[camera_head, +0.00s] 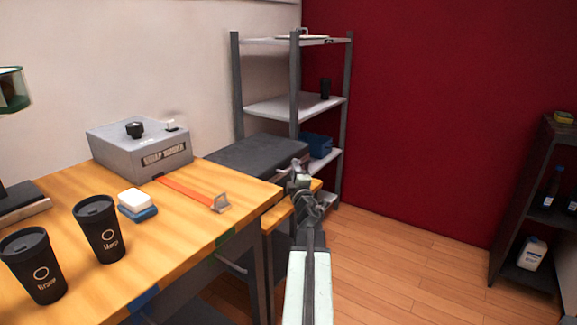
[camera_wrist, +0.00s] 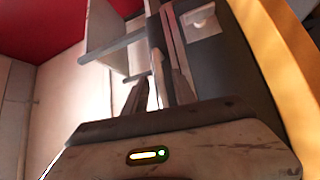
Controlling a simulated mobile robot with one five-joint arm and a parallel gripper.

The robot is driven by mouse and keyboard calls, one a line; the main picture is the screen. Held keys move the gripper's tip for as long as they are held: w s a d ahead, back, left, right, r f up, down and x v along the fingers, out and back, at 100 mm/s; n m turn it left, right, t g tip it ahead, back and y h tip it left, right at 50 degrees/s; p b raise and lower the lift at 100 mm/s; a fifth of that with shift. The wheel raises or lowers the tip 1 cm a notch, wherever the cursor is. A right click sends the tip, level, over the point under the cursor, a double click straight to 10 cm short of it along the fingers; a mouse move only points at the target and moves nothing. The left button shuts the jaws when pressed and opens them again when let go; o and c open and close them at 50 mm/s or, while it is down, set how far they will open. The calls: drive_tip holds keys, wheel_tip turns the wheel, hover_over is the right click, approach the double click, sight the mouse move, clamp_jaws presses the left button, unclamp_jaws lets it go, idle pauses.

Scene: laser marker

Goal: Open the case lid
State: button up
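A dark grey, flat-topped case (camera_head: 258,158) sits behind the right end of the wooden table, against the pale wall. Its lid lies flat and looks closed. My gripper (camera_head: 300,168) is at the case's right end in the head view and hides part of it. In the wrist view the two fingers (camera_wrist: 160,78) are apart, with no object clearly held between them. A dark surface, probably the case (camera_wrist: 222,75), lies right of the fingers and has a pale fitting (camera_wrist: 201,21) on it. I cannot tell whether a finger touches the case.
A grey shelf rack (camera_head: 293,106) stands close behind the case, with a blue item (camera_head: 318,145) on a lower shelf. The wooden table (camera_head: 185,230) holds a grey machine (camera_head: 140,148), two black cups (camera_head: 98,229) and a orange strap (camera_head: 186,191). Open floor (camera_head: 400,265) lies to the right.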

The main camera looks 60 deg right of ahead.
drive_tip(key=shift+x, duration=1.15)
clamp_jaws()
drive_tip(key=shift+s, duration=0.1)
